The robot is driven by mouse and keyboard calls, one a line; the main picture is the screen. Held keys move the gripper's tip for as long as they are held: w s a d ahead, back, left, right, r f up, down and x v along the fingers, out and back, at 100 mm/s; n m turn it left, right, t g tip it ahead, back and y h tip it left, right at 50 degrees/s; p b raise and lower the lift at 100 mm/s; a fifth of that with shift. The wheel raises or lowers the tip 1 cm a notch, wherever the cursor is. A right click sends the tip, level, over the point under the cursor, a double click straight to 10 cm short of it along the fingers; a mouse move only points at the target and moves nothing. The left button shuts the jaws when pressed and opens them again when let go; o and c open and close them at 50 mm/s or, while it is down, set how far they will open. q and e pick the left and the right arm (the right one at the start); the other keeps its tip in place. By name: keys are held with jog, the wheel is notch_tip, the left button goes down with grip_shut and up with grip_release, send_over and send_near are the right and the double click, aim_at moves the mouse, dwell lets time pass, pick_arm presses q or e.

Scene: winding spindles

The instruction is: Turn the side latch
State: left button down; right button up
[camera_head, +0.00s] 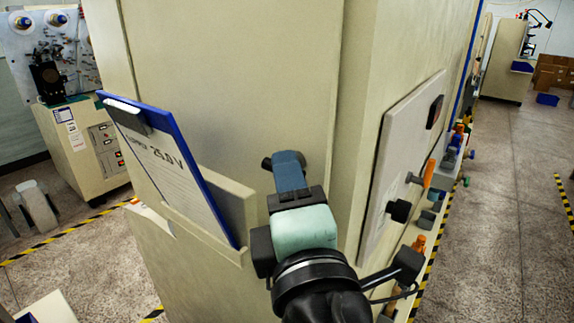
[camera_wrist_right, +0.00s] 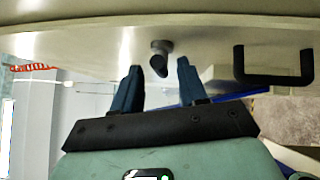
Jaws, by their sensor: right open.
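The side latch (camera_wrist_right: 160,57) is a small grey knob with a dark end on the cream cabinet face. In the right wrist view it lies between and just beyond the two blue fingertips. In the head view a dark bit of the latch (camera_head: 267,163) shows just left of the fingers; the rest is hidden behind them. My right gripper (camera_head: 288,158) is open in front of the cabinet; in the wrist view the gripper (camera_wrist_right: 159,68) shows a clear gap between its fingers, and I cannot tell whether they touch the latch. My left gripper is not in view.
A blue clipboard (camera_head: 170,160) sits in a cream holder (camera_head: 235,205) left of my right gripper. A light panel (camera_head: 400,150) with dark fittings is on the cabinet's right side. A black handle (camera_wrist_right: 272,78) shows in the wrist view. Open floor (camera_head: 515,200) lies to the right.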

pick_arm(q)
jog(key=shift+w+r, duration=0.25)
pick_arm(e)
jog(key=shift+x, duration=0.8)
grip_shut()
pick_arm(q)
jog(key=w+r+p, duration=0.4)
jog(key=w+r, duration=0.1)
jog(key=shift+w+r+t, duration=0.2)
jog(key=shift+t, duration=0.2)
pick_arm(e)
jog(key=shift+w+a+r+n+g+h, duration=0.2)
jog(key=shift+n+g+h, duration=0.75)
jog(key=shift+n+g, duration=0.65)
jog(key=shift+s+a+r+n+g+h, duration=0.1)
jog(key=shift+r+n+g+h, duration=0.2)
jog(key=shift+n+g+h, duration=1.15)
jog(key=shift+w+a+r+n+g+h, duration=0.1)
jog(key=shift+a+r+n+g+h, duration=0.25)
jog(key=shift+n+g, duration=1.3)
jog(key=shift+d+f+m+g+h, duration=0.1)
jog(key=shift+d+m+g+h, duration=0.15)
jog(key=shift+g, duration=0.35)
